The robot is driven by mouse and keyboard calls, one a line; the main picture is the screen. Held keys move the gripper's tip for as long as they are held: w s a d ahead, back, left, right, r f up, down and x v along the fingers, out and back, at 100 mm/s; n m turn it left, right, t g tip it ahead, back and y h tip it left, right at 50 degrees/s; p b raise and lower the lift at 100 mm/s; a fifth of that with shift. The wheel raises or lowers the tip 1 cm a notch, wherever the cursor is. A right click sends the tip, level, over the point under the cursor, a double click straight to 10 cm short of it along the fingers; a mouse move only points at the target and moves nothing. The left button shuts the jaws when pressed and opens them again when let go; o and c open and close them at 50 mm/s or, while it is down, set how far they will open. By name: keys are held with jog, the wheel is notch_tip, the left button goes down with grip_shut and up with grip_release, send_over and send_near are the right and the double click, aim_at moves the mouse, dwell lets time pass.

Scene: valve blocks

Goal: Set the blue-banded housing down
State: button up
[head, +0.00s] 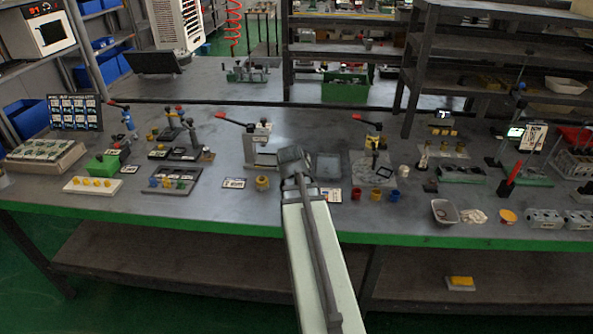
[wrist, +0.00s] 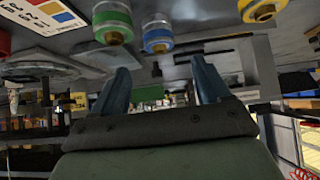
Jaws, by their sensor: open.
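The wrist view is upside down, with the tabletop along its top. The blue-banded housing (wrist: 157,36) is a short metal cylinder with a blue band, standing on the table just beyond my fingertips and apart from them. That last one also shows left of my arm in the head view (head: 262,183). My gripper (wrist: 162,80) is open and nothing shows between its fingers. In the head view my arm seems to hide the blue-banded housing.
A colour-marked card (wrist: 45,16) lies near the housings. Red-handled presses (head: 262,145) (head: 374,150) rise behind. A white bowl (head: 445,212) is near the green front edge.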

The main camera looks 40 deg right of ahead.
jog(key=shift+v, duration=1.2)
jog(key=shift+s+a+r, duration=0.1)
jog(key=c, duration=0.4)
jog(key=shift+c, duration=0.2)
jog(key=w+a+r+n, duration=0.2)
jog(key=w+a, duration=0.5)
jog(key=a, duration=0.1)
jog(key=s+d+m+g+h, duration=0.2)
jog(key=s+d+m+g, duration=0.2)
jog(key=m, duration=0.4)
jog(key=shift+s+x, duration=0.2)
jog(key=shift+x, duration=6.5)
